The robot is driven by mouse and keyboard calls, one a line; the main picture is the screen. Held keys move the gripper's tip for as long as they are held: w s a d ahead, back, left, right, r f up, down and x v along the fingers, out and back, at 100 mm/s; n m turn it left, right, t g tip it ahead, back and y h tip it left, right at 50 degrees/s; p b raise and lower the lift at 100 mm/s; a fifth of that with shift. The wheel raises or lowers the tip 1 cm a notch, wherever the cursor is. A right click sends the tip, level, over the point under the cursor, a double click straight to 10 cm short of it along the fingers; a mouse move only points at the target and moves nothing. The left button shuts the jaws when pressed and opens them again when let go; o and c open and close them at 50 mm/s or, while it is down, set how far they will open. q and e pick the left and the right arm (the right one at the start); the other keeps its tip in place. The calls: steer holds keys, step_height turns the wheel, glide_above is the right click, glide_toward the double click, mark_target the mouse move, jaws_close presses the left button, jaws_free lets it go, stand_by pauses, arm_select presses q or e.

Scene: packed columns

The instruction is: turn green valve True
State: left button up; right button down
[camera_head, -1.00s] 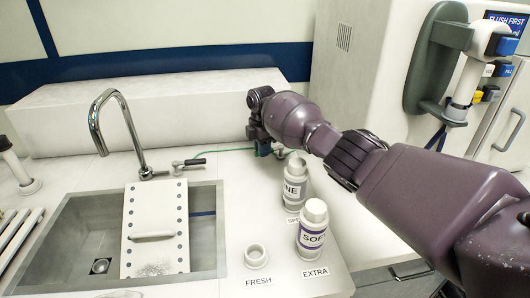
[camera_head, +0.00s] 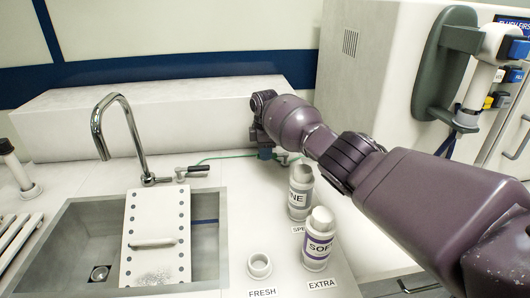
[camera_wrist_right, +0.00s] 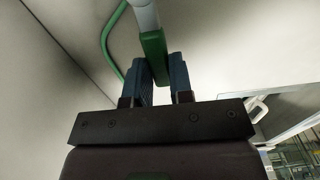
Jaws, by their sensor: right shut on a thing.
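The green valve (camera_wrist_right: 154,52) has a green handle on a pale stem, with a green hose beside it in the right wrist view. My right gripper (camera_wrist_right: 160,72) is shut on the green handle, one blue finger on each side. In the head view my right gripper (camera_head: 265,150) is at the back of the counter, at the end of the green hose (camera_head: 225,156); my arm hides most of the valve there. My left gripper is not in view.
A sink (camera_head: 75,213) with a faucet (camera_head: 128,120) and a dotted white board (camera_head: 157,233) lies left. Two labelled bottles, one marked SOFT (camera_head: 319,240) and one behind (camera_head: 300,190), stand below my right arm.

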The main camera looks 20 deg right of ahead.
steer(key=c, duration=1)
jaws_free()
step_height(320, 180, up, 11)
steer(key=p, duration=0.1)
